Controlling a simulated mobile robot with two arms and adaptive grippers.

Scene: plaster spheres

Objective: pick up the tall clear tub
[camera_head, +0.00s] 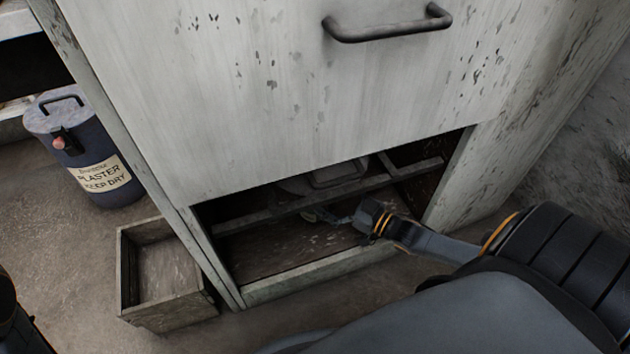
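I cannot make out a tall clear tub in this view. My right arm comes in from the right, and my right gripper (325,217) reaches into the low opening of the pale cabinet (250,90). The gripper is small and dark against the shadow, so I cannot tell whether its fingers are open or shut, or whether they touch anything. A greyish rounded shape (305,184) with a bar-like handle sits deeper inside, mostly hidden by the cabinet front. My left gripper is not in view.
The cabinet front with its dark handle (390,27) overhangs the opening. A rail (290,208) crosses inside. An empty wooden box (170,315) stands on the floor to the left, and a blue plaster drum (95,150) behind it. Bare floor (50,235) lies left of the box.

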